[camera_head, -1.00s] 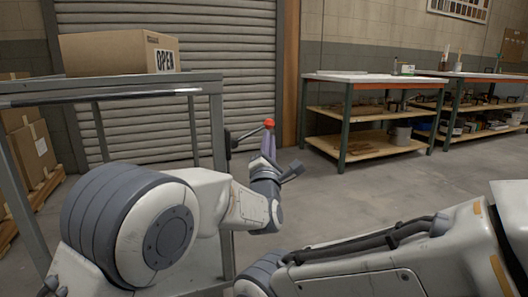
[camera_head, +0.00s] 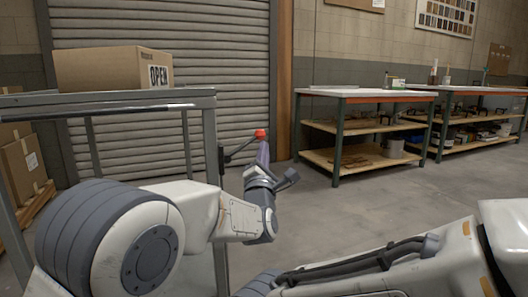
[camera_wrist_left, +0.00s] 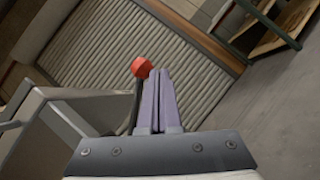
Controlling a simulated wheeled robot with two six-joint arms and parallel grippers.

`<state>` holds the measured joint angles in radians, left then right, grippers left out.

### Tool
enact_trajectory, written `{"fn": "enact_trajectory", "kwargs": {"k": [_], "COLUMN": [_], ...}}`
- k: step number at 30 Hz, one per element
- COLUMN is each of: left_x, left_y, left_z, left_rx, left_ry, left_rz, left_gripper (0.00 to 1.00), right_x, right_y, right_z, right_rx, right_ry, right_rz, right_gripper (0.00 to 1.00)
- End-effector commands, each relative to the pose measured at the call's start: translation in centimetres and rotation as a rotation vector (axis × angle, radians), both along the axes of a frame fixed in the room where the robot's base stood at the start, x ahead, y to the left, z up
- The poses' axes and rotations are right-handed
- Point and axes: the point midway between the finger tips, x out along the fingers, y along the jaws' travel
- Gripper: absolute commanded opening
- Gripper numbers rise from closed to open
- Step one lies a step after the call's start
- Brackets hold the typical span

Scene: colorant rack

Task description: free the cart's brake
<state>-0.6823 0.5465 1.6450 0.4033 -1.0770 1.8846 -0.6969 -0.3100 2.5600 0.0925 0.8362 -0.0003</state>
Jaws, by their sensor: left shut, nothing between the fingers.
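The cart (camera_head: 205,98) is a grey metal frame at the left. A dark brake lever (camera_head: 240,147) sticks out to the right from its near right post and slopes up to a red knob (camera_head: 260,133). My left gripper (camera_head: 263,146) has its purple fingers shut together, pointing up, just below the knob. In the left wrist view the closed fingers (camera_wrist_left: 159,78) stand right beside the red knob (camera_wrist_left: 141,67) and lever, on their right. Nothing is between them. I cannot tell whether they touch the lever. My right gripper is out of view.
A cardboard box (camera_head: 105,69) marked OPEN sits on the cart. A roller shutter (camera_head: 225,50) is behind. Workbenches (camera_head: 365,93) with lower shelves stand at the back right. The floor (camera_head: 350,205) between is clear. My right arm crosses the lower right.

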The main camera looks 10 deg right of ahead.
Motion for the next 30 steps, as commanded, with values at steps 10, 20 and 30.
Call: {"fn": "enact_trajectory", "kwargs": {"k": [10,20,30], "left_x": [-0.6,-5.0,-8.7], "left_y": [-0.6,-1.2,-1.6], "left_z": [-4.2,-7.4,-9.2], "left_rx": [0.000,-0.001,0.000], "left_ry": [-0.001,-0.001,0.001], "left_rz": [-0.009,-0.013,-0.011], "left_gripper": [0.00,0.00,0.00], "right_x": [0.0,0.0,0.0], "right_y": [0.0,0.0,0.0], "right_z": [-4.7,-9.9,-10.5], "right_rx": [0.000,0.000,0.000], "right_ry": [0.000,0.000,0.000], "right_rz": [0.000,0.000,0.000], "right_gripper": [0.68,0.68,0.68]}}
